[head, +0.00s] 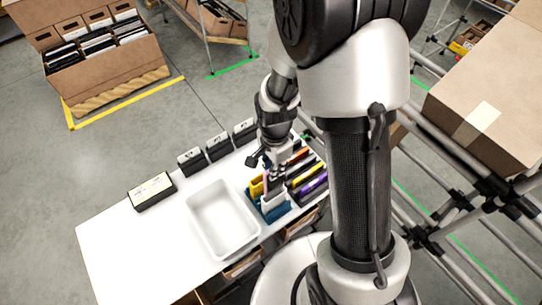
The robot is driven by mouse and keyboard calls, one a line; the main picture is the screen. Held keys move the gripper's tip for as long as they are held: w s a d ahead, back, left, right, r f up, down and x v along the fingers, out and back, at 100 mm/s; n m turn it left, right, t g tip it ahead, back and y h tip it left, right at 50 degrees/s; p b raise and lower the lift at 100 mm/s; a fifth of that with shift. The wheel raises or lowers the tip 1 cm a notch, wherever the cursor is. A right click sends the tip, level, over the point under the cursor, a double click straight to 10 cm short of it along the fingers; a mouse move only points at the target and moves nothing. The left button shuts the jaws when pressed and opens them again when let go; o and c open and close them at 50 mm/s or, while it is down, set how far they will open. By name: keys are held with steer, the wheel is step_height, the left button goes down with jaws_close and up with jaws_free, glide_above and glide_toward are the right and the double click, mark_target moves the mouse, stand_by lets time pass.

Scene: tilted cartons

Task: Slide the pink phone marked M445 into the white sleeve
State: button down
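My gripper (268,167) points down over the blue holder at the right end of the white table, seen only in the head view. A small pink thing (267,181), probably the phone, shows just under the fingers; its M445 mark cannot be read. A white sleeve (273,203) stands at the front of the blue holder (281,214), right below the pink thing. I cannot tell whether the pink thing is in the fingers or whether its lower end is inside the sleeve. The fingers are too small and partly hidden to show open or shut.
An empty white tray (193,222) lies left of the holder. A dark rack (293,193) with yellow and purple items stands to its right. Several black label stands (152,191) line the back edge. The table's left part (125,250) is clear. Metal shelving (440,150) stands at right.

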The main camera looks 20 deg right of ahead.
mark_target(274, 190)
steer(key=shift+f+b, duration=5.4)
steer(key=shift+f, duration=1.5)
steer(key=shift+f, duration=0.3)
steer(key=c, duration=1.5)
jaws_free()
steer(key=shift+s, duration=0.1)
steer(key=shift+c, duration=0.2)
step_height(274, 190, up, 12)
